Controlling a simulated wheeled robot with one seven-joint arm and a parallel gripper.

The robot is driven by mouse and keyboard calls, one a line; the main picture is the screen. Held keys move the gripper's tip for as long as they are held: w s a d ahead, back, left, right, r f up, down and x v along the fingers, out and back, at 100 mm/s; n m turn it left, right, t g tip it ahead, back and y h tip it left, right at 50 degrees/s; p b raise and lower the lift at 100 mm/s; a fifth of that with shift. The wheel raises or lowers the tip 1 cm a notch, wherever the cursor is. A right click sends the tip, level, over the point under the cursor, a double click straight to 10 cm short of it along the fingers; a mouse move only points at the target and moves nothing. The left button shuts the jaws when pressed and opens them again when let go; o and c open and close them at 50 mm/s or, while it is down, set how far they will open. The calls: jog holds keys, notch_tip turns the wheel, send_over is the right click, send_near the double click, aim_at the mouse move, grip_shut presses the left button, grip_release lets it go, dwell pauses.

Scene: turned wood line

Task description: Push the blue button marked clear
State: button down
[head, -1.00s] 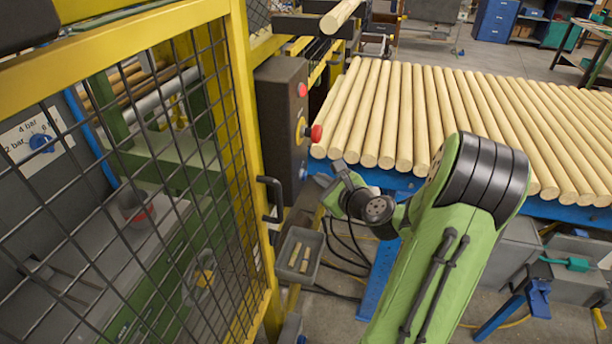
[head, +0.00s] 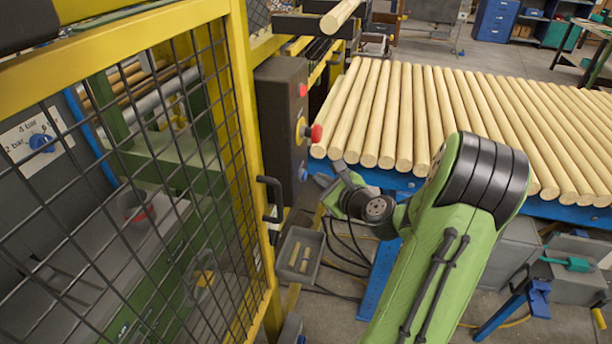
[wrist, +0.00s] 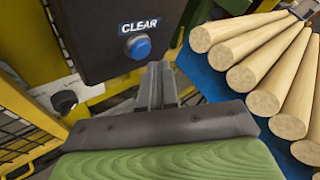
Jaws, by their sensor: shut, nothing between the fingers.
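The blue button (wrist: 138,47) sits low on the dark control box, under a label reading CLEAR, in the wrist view. In the head view the blue button (head: 303,174) shows at the lower right edge of the box (head: 279,130). My gripper (wrist: 157,68) is shut and empty, its fingertips pointing at the box just below and right of the button in the wrist view. In the head view my gripper (head: 322,183) is close to the button. I see no clear contact between them.
A red mushroom button on a yellow base (head: 313,133) and a smaller red button (head: 302,90) are higher on the box. A yellow mesh guard (head: 245,150) stands left. Wooden rods (head: 450,110) lie on a blue rack to the right. A grey tray (head: 299,256) is below.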

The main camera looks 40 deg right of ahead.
jog(key=shift+w, duration=0.1)
dwell(0.3)
jog(key=shift+w+a, duration=0.25)
jog(key=shift+w+a+p, duration=0.2)
jog(key=shift+w+p, duration=0.1)
jog(key=shift+p, duration=0.1)
dwell(0.6)
jog(key=shift+s, duration=0.1)
jog(key=shift+s+d, duration=0.45)
jog(key=shift+s, duration=0.1)
jog(key=s+d, duration=0.1)
jog(key=s, duration=0.1)
jog(key=s+d, duration=0.2)
dwell(0.5)
dwell(0.6)
